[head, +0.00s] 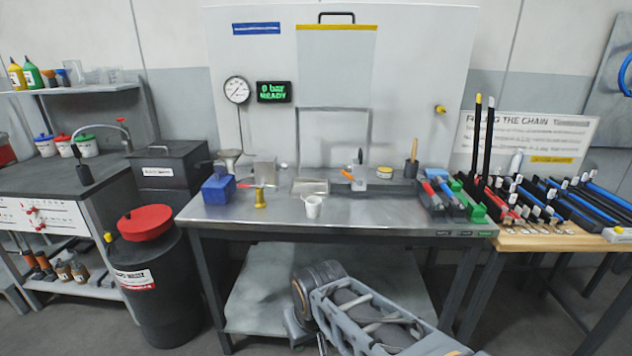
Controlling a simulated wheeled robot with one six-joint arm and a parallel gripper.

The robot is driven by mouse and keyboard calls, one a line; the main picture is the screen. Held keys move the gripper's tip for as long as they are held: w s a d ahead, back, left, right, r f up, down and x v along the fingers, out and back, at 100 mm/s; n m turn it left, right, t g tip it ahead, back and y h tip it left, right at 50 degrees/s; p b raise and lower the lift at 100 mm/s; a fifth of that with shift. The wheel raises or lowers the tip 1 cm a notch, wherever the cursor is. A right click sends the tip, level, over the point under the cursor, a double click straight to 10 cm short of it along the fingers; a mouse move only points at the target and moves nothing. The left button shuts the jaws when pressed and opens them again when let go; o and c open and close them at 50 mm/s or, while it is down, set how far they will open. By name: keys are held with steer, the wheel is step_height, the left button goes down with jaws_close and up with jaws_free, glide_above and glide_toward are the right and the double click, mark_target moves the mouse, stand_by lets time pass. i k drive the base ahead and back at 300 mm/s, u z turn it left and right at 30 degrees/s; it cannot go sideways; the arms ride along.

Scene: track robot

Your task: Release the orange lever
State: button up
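A small orange lever (348,175) shows on the metal workbench (385,215), right of centre toward the back. It sits at the left side of a small pale block-like fixture (358,179). It is too small to tell its exact position or what it presses on. My grey arm reaches up from the bottom edge in front of the bench, below the bench top and well apart from the lever. The fingers of my gripper do not show in the head view.
A white cup (312,207), a yellow spool-like piece (260,198) and a blue block (218,189) stand on the bench. Red, blue and green racks (452,197) are at its right end. The panel display (274,92) reads "0 bar READY". The bench's front middle is clear.

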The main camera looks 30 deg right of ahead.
mark_target(359, 182)
steer(key=u, duration=2.7)
steer(key=i, duration=0.1)
steer(key=z, duration=2)
steer(key=i, duration=0.8)
steer(key=z, duration=0.6)
